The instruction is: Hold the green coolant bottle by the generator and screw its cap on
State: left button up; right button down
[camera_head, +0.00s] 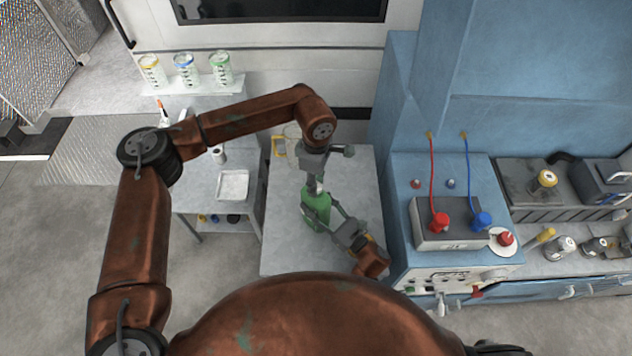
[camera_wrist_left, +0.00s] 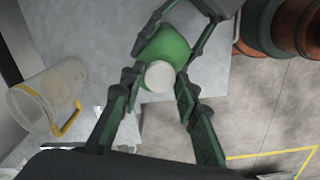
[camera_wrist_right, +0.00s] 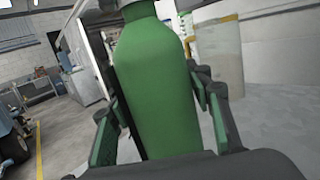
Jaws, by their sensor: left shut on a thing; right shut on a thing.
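The green coolant bottle (camera_head: 316,208) stands near upright over the small grey table. My right gripper (camera_head: 333,212) is shut on its body from the side; its fingers flank the green body (camera_wrist_right: 152,85) in the right wrist view. My left gripper (camera_head: 316,184) points down from above, shut around the white cap (camera_wrist_left: 160,77) at the bottle's top. The left wrist view shows the cap over the green shoulder (camera_wrist_left: 163,46), between the left fingers. The thread is hidden, so I cannot tell how far the cap is on.
A clear jug with a yellow handle (camera_head: 279,147) stands at the table's back left; it also shows in the left wrist view (camera_wrist_left: 48,98). A blue cabinet (camera_head: 403,165) borders the right. A white tray (camera_head: 233,185) lies on the left side table (camera_head: 195,202).

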pick_arm(q)
jog(key=m, duration=0.4)
jog(key=shift+m, duration=0.4)
jog(key=o, duration=0.7)
jog(key=shift+o, duration=0.2)
jog(key=shift+r, duration=2.25)
jog(key=shift+c, duration=0.2)
